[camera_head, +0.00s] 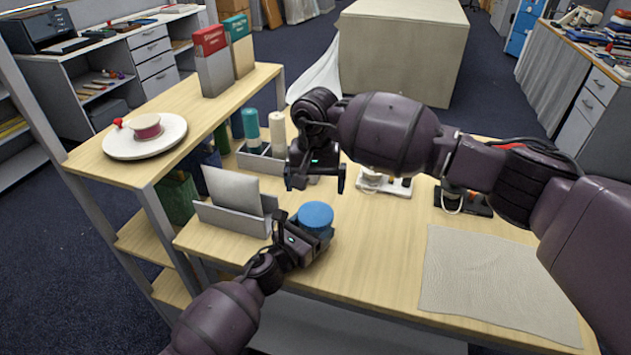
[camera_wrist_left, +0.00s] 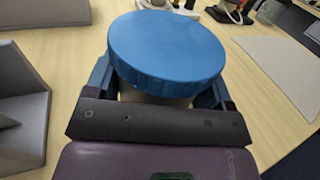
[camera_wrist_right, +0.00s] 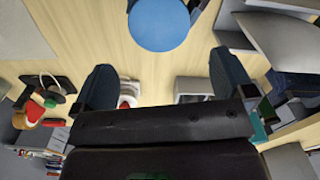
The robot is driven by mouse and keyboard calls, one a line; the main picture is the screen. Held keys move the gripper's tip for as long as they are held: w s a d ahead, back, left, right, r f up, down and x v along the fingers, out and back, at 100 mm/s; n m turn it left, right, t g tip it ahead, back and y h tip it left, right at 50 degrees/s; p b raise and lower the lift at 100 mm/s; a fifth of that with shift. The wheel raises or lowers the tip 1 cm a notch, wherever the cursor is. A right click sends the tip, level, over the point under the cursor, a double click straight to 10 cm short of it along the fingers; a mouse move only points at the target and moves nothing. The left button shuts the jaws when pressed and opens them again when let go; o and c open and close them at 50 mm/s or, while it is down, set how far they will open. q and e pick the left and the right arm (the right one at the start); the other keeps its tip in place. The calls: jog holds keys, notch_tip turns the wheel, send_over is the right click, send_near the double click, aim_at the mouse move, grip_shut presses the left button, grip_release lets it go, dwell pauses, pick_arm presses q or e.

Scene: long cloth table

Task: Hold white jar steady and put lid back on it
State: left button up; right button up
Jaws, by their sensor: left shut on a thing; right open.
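The blue lid (camera_head: 315,214) sits on top of the white jar at the table's front edge; it also shows in the left wrist view (camera_wrist_left: 167,50). Only a pale strip of the jar (camera_wrist_left: 150,97) shows under the lid; the lid and gripper hide the rest. I cannot tell whether the lid is fully seated. My left gripper (camera_head: 300,236) is shut around the jar, one finger on each side below the lid. My right gripper (camera_head: 316,180) is open and empty, above and behind the lid. In the right wrist view the lid (camera_wrist_right: 158,24) lies beyond the open fingers.
A grey holder with a pale sheet (camera_head: 235,213) stands left of the jar. A grey caddy with bottles (camera_head: 262,163) is behind it. Small devices (camera_head: 383,184) lie at the back. A raised shelf (camera_head: 110,172) borders the left. A cloth mat (camera_head: 490,285) lies flat at right.

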aim_at(316, 213)
jog(key=shift+n, duration=0.9)
jog(key=shift+f, duration=4)
